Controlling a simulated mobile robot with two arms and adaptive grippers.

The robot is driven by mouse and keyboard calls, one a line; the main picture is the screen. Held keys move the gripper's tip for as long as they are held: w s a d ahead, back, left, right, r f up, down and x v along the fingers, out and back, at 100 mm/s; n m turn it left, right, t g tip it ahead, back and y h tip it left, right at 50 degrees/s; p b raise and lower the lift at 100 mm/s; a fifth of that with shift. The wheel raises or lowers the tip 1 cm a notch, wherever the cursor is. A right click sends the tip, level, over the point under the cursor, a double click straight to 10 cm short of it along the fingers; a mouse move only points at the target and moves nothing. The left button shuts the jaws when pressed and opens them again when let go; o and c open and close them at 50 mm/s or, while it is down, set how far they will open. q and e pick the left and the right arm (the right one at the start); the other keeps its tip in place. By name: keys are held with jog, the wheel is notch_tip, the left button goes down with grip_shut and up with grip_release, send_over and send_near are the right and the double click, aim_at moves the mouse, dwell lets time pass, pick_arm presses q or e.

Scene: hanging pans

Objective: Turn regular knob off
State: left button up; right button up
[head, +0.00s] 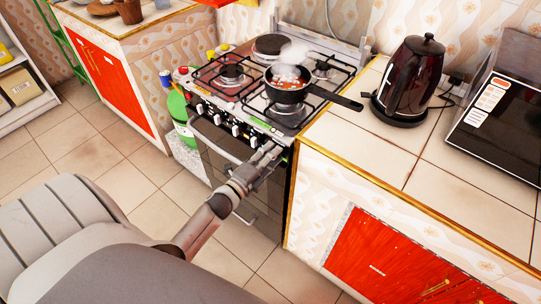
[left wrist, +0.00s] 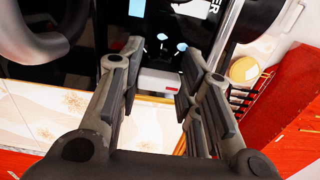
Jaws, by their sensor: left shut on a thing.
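The gas stove (head: 225,148) stands in the middle of the head view, with a row of white knobs (head: 236,130) along its dark front panel. My left gripper (head: 270,156) is at the right end of this panel, shut on a knob there. Its fingers hide most of that knob in the head view. In the left wrist view the two fingers (left wrist: 158,80) stand on either side of a small pale part in front of the dark panel. I cannot tell how far the knob is turned. My right gripper is not in view.
A steaming pan (head: 288,88) sits on a burner, its handle pointing right. A dark kettle (head: 408,80) and a microwave (head: 500,115) stand on the tiled counter (head: 370,140) to the right. A green bottle (head: 180,112) stands left of the stove. The floor in front is clear.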

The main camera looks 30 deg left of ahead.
pick_arm(q)
jog(key=o, duration=1)
jog(key=s, duration=1.2)
jog(key=shift+a, duration=0.45)
jog(key=shift+f, duration=0.1)
